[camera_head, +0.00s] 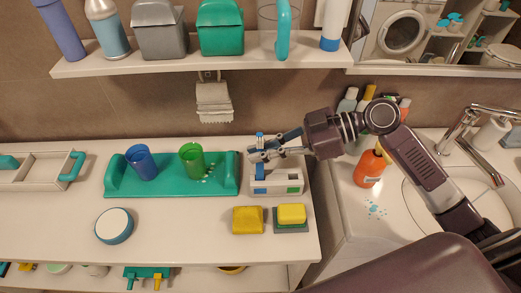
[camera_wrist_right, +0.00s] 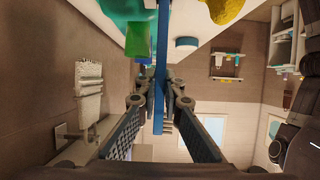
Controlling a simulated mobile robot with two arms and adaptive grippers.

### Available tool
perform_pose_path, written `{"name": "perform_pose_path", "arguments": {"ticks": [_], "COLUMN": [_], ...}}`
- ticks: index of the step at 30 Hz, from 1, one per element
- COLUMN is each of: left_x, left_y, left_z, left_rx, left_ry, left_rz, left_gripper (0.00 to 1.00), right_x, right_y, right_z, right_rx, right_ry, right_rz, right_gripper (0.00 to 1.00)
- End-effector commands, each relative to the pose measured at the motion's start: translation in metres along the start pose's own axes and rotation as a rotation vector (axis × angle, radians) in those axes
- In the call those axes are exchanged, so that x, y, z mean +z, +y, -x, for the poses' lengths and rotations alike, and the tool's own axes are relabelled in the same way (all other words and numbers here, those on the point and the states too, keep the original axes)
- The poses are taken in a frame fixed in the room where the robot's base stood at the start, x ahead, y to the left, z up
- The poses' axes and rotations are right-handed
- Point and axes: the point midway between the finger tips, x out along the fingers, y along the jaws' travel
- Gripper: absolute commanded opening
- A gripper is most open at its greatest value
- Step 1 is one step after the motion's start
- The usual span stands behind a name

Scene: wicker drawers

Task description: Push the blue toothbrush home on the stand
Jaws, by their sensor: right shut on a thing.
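The blue toothbrush (camera_head: 260,138) stands about upright at the back left of the white stand (camera_head: 262,187). The stand has a blue and a green patch on its front. My right gripper (camera_head: 257,155) comes in from the right, just above the stand, and is shut on the toothbrush. In the right wrist view the toothbrush is a long blue bar (camera_wrist_right: 162,45) between the fingers of the right gripper (camera_wrist_right: 161,82). My left gripper is not in view.
A teal tray (camera_head: 120,187) with a blue cup (camera_head: 141,163) and a green cup (camera_head: 192,161) stands close left of the stand. A yellow sponge (camera_head: 248,220) and a yellow soap (camera_head: 291,214) lie in front. A towel (camera_head: 214,102) hangs behind; a loaded shelf (camera_head: 180,60) is above.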

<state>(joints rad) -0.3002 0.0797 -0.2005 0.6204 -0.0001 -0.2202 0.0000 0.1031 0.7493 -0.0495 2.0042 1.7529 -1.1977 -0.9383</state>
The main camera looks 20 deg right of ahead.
Motion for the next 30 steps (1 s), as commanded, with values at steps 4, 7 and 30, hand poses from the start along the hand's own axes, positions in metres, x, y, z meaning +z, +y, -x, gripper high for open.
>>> {"name": "perform_pose_path", "arguments": {"ticks": [4,7,30], "left_x": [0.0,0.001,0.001], "left_y": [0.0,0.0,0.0], "left_z": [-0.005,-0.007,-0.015], "left_rx": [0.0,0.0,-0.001], "left_ry": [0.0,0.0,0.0], "left_rz": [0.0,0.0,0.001], "left_gripper": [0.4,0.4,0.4], "right_x": [0.005,0.007,0.016], "right_y": [0.0,0.0,0.0], "right_z": [-0.002,-0.003,-0.006], "right_rx": [0.0,0.0,0.0], "right_ry": [0.0,0.0,0.0], "right_rz": [0.0,0.0,0.0], "right_gripper": [0.0,0.0,0.28]}}
